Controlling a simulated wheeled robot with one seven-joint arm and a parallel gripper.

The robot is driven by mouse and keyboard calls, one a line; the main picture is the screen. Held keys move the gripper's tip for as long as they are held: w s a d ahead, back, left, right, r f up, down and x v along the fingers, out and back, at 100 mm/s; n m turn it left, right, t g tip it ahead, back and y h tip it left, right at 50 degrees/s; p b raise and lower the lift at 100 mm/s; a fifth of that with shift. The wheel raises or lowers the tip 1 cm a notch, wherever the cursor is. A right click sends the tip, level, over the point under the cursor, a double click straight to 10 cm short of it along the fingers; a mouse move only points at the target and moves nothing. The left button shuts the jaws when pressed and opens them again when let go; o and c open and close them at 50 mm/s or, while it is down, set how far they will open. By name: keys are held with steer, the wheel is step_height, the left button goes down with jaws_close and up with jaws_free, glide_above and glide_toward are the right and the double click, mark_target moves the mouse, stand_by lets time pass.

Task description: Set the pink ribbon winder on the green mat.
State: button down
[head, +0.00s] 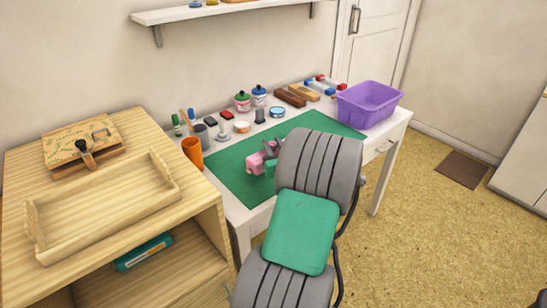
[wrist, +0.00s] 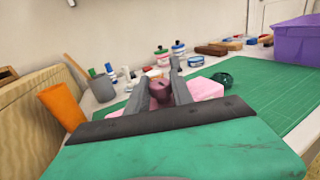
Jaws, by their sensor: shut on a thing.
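The pink ribbon winder shows as a pink block (head: 255,163) over the left-middle part of the green mat (head: 232,178) in the head view. In the wrist view its pink body (wrist: 206,89) lies behind and beside the fingers, and a mauve knob-like part (wrist: 160,92) is between them. My gripper (wrist: 160,76) is shut on this part. My arm hides much of the winder and gripper in the head view. I cannot tell whether the winder touches the mat. A dark green round thing (wrist: 222,78) shows just right of the winder.
An orange cup (head: 193,152) stands left of the mat. Jars, inkpads and wooden blocks line the table's back. A purple bin (head: 369,103) stands at the right end. The mat's right part is clear. A wooden cabinet with a tray (head: 105,242) is at left.

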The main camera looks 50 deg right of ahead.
steer(key=shift+w+d+f+b, duration=0.1)
steer(key=shift+f+b, duration=0.15)
steer(key=shift+f, duration=0.35)
steer(key=shift+s+d+f+b, duration=0.1)
steer(key=shift+f+b, duration=0.1)
steer(key=shift+f, duration=0.4)
steer(key=shift+w+d+f+b, duration=0.1)
steer(key=shift+f+b, duration=0.15)
steer(key=shift+f, duration=0.35)
steer(key=shift+f, duration=0.25)
steer(key=c, duration=1.1)
jaws_free()
steer(key=shift+r, duration=0.1)
steer(key=shift+r, duration=0.15)
steer(key=v, duration=1.1)
steer(key=shift+s+a, duration=0.35)
steer(key=shift+s, duration=0.1)
